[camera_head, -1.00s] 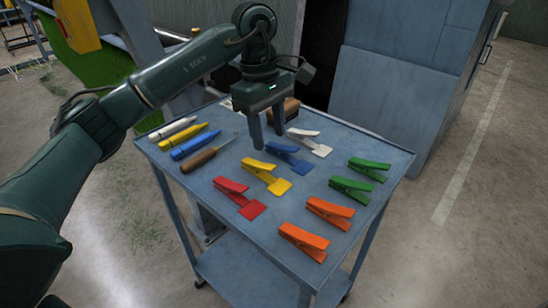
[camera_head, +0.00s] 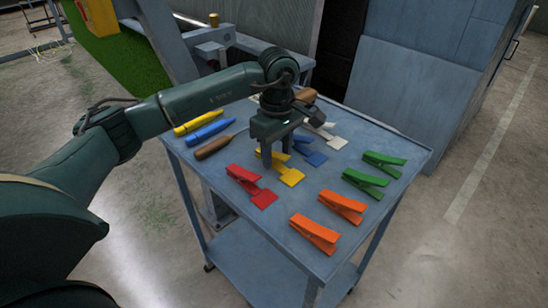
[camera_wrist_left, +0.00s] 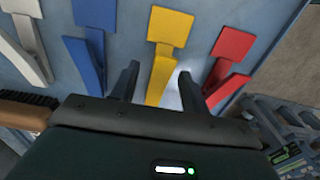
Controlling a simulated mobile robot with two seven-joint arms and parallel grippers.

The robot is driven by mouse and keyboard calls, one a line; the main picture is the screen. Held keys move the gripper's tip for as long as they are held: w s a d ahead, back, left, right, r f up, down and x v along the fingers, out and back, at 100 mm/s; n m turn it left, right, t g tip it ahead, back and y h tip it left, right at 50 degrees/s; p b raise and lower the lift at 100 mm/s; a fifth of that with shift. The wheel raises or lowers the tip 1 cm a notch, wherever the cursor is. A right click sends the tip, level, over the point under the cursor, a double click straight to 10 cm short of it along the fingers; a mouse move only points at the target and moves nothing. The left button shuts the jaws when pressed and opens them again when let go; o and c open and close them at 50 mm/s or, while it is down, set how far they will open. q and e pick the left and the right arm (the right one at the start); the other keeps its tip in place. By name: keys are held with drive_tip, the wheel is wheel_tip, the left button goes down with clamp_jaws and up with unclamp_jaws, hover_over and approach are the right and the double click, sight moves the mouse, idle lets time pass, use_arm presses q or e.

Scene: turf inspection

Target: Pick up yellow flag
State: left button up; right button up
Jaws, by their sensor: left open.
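The yellow flag (camera_head: 290,176) lies on the blue cart top between the red flag (camera_head: 251,186) and the blue flag (camera_head: 310,154). It looks like a clip with a flat square tab. My left gripper (camera_head: 277,160) is open and points down over the yellow flag's clip end, hiding part of it. In the left wrist view, the yellow flag (camera_wrist_left: 167,50) runs up between the two open fingers (camera_wrist_left: 155,85), with its square tab beyond them. I cannot tell whether the fingers touch it. My right gripper is not in view.
The cart top (camera_head: 225,167) also holds a white flag (camera_head: 336,142), green clips (camera_head: 366,181) and orange clips (camera_head: 315,233). Yellow, blue and brown-handled tools (camera_head: 213,147) lie at its left. A brush (camera_wrist_left: 25,108) lies left in the wrist view. A cabinet stands behind.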

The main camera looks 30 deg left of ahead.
use_arm(q)
drive_tip(key=shift+f, duration=0.75)
drive_tip(key=shift+c, duration=0.4)
drive_tip(key=c, duration=0.8)
